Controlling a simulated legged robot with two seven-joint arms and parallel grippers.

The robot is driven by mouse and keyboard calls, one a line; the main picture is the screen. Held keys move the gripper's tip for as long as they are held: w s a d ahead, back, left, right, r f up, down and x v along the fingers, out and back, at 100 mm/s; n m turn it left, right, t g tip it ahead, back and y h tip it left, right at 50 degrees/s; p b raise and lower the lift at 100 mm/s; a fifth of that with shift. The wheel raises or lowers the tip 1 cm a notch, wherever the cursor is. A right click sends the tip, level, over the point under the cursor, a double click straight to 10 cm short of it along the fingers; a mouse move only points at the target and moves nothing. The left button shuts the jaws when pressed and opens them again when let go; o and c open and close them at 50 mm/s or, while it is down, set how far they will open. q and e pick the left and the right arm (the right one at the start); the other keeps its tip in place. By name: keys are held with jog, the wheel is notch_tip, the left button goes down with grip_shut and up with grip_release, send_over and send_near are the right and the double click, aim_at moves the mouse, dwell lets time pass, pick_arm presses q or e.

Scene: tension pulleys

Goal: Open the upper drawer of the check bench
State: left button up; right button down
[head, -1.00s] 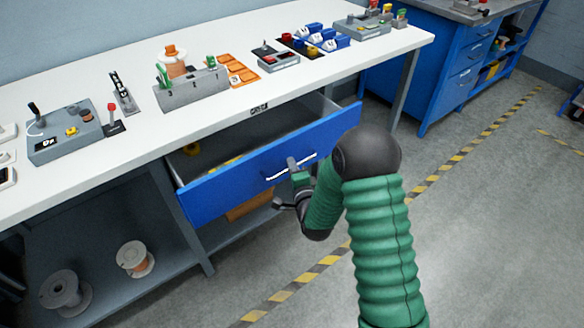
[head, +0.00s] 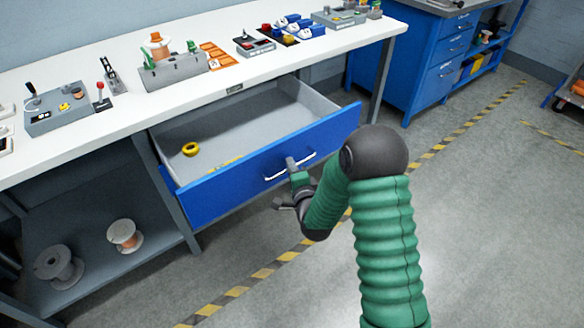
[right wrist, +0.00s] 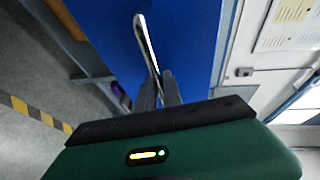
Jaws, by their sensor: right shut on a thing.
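The upper drawer (head: 262,165) of the check bench (head: 120,110) has a blue front and a grey inside. It stands far out from under the white top. My right gripper (head: 291,165) is shut on the drawer's bar handle (head: 303,163), at about the middle of the drawer front. In the right wrist view the fingers (right wrist: 158,88) close around the handle (right wrist: 147,42) against the blue front. My left gripper is not in view.
Test boxes and trays stand on the bench top. Wire spools (head: 124,235) sit on the lower shelf at the left. A blue cabinet (head: 440,60) stands at the back right. The floor with its striped tape (head: 470,120) is clear at the right.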

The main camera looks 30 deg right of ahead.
jog(key=shift+f, duration=0.2)
jog(key=c, duration=1.5)
grip_release()
jog(key=shift+w, duration=0.1)
jog(key=shift+r, duration=0.1)
jog(key=p+v, duration=1.3)
jog(key=v, duration=0.3)
jog(key=shift+s+a, duration=0.15)
jog(key=shift+s, duration=0.25)
